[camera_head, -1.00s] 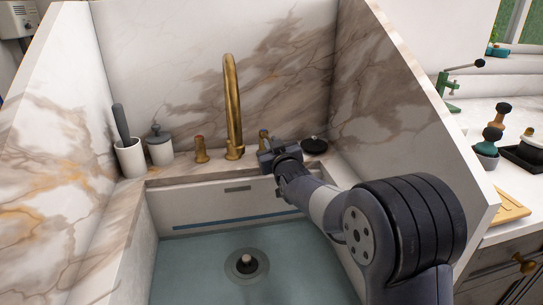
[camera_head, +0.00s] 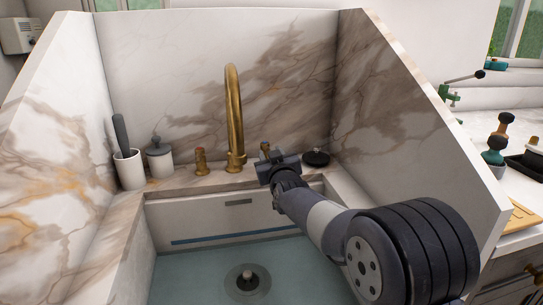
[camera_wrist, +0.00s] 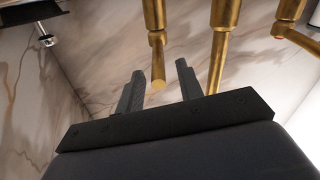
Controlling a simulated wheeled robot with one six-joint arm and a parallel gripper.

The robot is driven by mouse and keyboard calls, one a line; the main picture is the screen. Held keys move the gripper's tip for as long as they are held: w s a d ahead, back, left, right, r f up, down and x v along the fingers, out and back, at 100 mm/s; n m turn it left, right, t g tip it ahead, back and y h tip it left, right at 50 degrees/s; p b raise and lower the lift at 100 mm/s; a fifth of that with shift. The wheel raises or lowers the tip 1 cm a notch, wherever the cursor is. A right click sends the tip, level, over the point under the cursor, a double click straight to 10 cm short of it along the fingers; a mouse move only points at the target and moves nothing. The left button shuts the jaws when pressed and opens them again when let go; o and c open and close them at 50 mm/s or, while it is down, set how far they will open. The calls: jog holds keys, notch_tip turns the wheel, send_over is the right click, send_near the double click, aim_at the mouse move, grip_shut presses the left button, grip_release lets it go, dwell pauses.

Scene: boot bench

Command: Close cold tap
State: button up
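The brass cold tap (camera_head: 265,146) stands on the sink's back ledge, right of the tall brass spout (camera_head: 233,110); my gripper hides its lower part. In the wrist view, which is upside down, the cold tap (camera_wrist: 155,38) shows left of the spout (camera_wrist: 222,40), its short lever end pointing toward me. My gripper (camera_head: 278,166) is over the back edge of the sink, in front of this tap. In the wrist view my gripper (camera_wrist: 160,68) is open, with the lever end between its two fingertips. I cannot tell whether either finger touches it.
The other brass tap (camera_head: 201,161) is left of the spout. A white cup (camera_head: 129,169) and a lidded jar (camera_head: 160,161) stand further left. A round black object (camera_head: 316,158) is right of my gripper. Marble walls enclose the sink on both sides; the basin (camera_head: 195,280) below is clear.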

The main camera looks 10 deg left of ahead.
jog(key=shift+s+f, duration=0.1)
jog(key=v, duration=1)
jog(key=shift+s+d, duration=0.25)
jog(key=shift+w, duration=0.1)
jog(key=x, duration=1)
jog(key=shift+w+a, duration=0.3)
jog(key=shift+d, duration=0.1)
jog(key=shift+s+f, duration=0.1)
jog(key=v, duration=1.1)
jog(key=x, duration=1.1)
jog(key=shift+r+p, duration=0.25)
jog(key=shift+p, duration=0.15)
jog(key=p, duration=0.1)
jog(key=n+y+p, duration=0.1)
jog(key=p, duration=0.1)
jog(key=shift+w+d+r+g, duration=0.15)
jog(key=shift+w+d+g, duration=0.15)
jog(key=shift+w+d, duration=0.1)
